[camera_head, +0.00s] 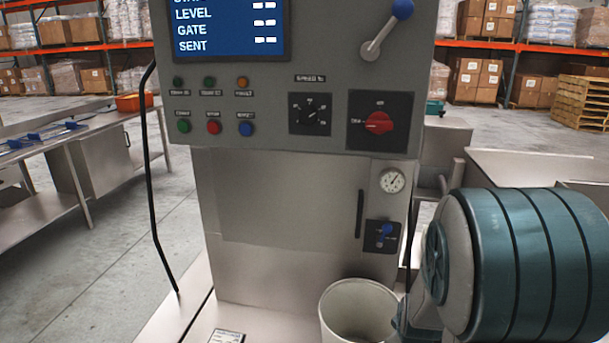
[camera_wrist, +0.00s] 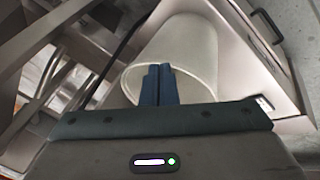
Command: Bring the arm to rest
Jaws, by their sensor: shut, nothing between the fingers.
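My gripper (camera_wrist: 157,84) shows in the wrist view with its two blue fingers together and nothing between them. The fingers overlap the near rim of a pale bucket (camera_wrist: 185,50) in the picture; I cannot tell whether they touch it. In the head view my arm fills the lower right, and its end is largely hidden beside the same bucket (camera_head: 358,308). The bucket stands upright on a steel surface in front of the weigher (camera_head: 290,215), and looks empty as far as I can see into it.
The weigher's control panel (camera_head: 225,103) has a screen, buttons, a dial, a red rotary switch (camera_head: 379,122) and a blue-knobbed lever (camera_head: 388,30). A small card (camera_head: 227,336) lies left of the bucket. A steel bench (camera_head: 50,145) is at left. Open floor (camera_head: 120,260) lies between.

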